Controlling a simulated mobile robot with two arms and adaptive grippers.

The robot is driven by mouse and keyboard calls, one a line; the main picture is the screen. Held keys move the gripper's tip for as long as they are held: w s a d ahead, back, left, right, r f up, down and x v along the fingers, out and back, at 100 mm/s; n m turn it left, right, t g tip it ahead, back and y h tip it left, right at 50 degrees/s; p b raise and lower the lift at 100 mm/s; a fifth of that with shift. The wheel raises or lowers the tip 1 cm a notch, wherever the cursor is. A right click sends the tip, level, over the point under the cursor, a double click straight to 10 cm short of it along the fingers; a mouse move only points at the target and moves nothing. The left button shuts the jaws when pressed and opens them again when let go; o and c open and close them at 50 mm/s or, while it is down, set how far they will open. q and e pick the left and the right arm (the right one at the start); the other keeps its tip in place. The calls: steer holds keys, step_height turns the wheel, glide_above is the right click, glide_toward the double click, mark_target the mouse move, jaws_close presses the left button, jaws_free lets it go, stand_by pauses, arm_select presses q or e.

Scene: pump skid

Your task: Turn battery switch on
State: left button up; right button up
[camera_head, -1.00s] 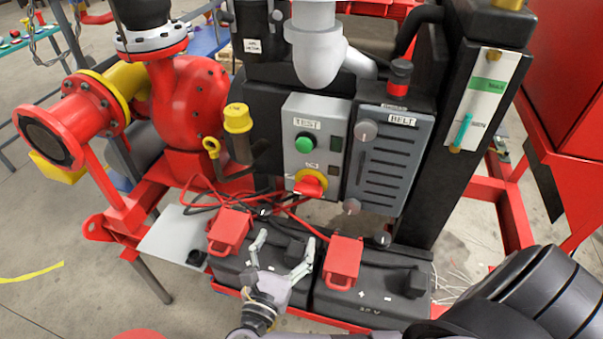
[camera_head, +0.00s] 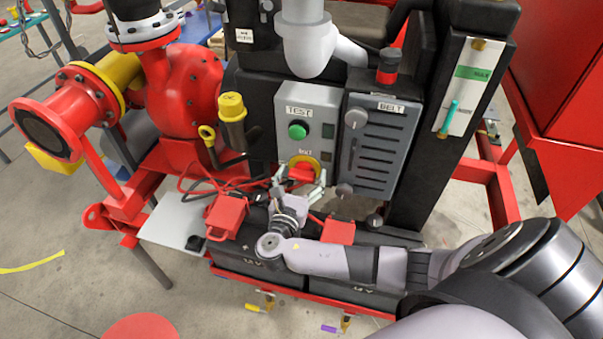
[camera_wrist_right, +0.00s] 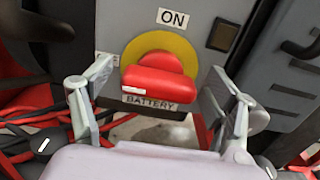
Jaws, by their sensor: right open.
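The battery switch is a red rotary knob on a yellow disc, low on the grey TEST panel (camera_head: 313,99). In the right wrist view the red knob (camera_wrist_right: 161,82) lies roughly horizontal, with an ON label (camera_wrist_right: 173,18) above and a BATTERY label (camera_wrist_right: 150,103) below. In the head view the knob (camera_head: 302,172) is partly hidden by my right gripper (camera_head: 298,190). That gripper is open, its fingers spread left and right of the knob and short of it, with nothing between them. My left gripper is not in view.
A green button (camera_head: 298,131) sits above the switch. The BELT cover (camera_head: 385,145) is close on the right. Two black batteries with red terminal covers (camera_head: 226,216) and loose red cables lie below. A yellow-capped dipstick (camera_head: 232,107) stands to the left.

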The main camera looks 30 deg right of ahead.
steer(key=shift+d, duration=0.1)
steer(key=shift+c, duration=0.4)
steer(key=c, duration=1.1)
